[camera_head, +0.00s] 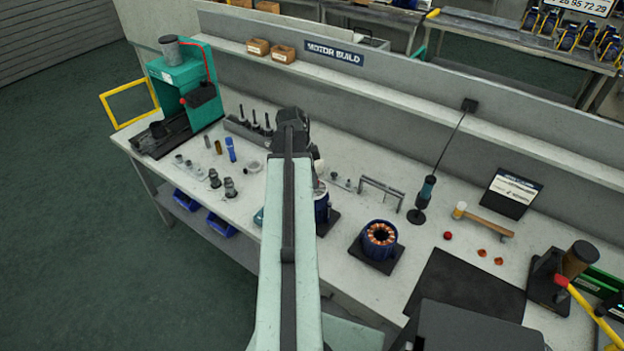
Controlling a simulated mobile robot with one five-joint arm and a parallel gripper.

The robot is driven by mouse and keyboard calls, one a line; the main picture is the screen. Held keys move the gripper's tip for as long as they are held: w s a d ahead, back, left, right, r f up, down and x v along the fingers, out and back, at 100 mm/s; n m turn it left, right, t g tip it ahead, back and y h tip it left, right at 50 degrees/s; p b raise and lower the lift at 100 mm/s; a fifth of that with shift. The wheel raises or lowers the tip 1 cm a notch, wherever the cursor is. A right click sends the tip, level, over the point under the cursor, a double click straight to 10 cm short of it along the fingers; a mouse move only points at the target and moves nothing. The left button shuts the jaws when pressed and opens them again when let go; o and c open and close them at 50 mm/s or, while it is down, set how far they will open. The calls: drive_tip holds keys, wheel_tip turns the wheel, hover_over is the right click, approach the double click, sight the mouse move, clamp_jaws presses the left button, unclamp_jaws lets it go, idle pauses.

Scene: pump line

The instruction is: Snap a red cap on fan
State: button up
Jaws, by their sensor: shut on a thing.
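My gripper (293,130) is at the far end of my raised arm, over the middle of the bench. My arm hides its fingertips and what they are shut on. Just right of the arm, a blue motor body (321,208) stands on a dark plate, partly hidden. A small pale piece (318,167) shows above it; I cannot tell whether it is a fan. A small round red piece (447,236) and two orange-red pieces (482,253) lie on the bench to the right; I cannot tell which of these are caps.
An open blue stator with copper windings (380,239) stands right of my arm. A mallet (485,220), an upright screwdriver (425,193) and a black mat (465,285) are further right. A green press (185,85) and small metal parts stand left. The shelf wall runs behind.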

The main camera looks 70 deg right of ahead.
drive_tip(key=shift+f, duration=0.25)
idle(0.3)
drive_tip(key=o, duration=1.3)
drive_tip(key=shift+r, duration=0.1)
wheel_tip(320, 180, up, 5)
drive_tip(key=p, duration=0.4)
drive_tip(key=shift+p, duration=0.4)
